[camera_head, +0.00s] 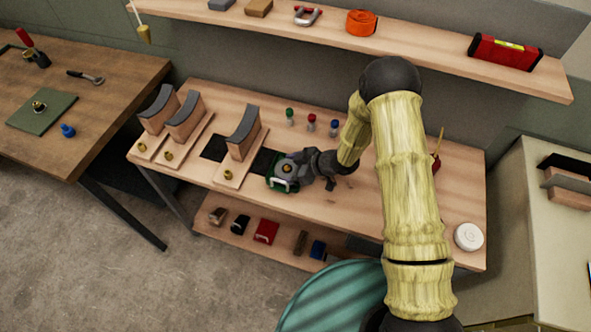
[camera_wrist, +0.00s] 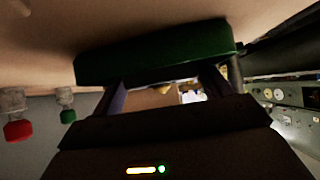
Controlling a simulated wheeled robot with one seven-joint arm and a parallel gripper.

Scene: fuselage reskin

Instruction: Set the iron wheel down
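My gripper (camera_head: 281,176) is low over the middle of the workbench, just right of the nearest curved stand. A dark green piece with pale edges (camera_head: 272,184) is at its fingertips. I take this to be the iron wheel, but no round wheel outline is clear. In the wrist view, the green piece (camera_wrist: 150,53) spans across the ends of my two spread fingers (camera_wrist: 165,88), close to the wooden surface. A gap shows between the fingers. Whether they press on the piece, and whether it touches the bench, cannot be told.
Curved stands (camera_head: 243,135) with brass knobs line the bench's left, beside a dark square (camera_head: 214,148). Small bottles (camera_head: 311,122) stand behind my gripper. A white disc (camera_head: 468,237) lies at the bench's right end. A shelf (camera_head: 410,43) overhangs the back. Bare bench lies right of my gripper.

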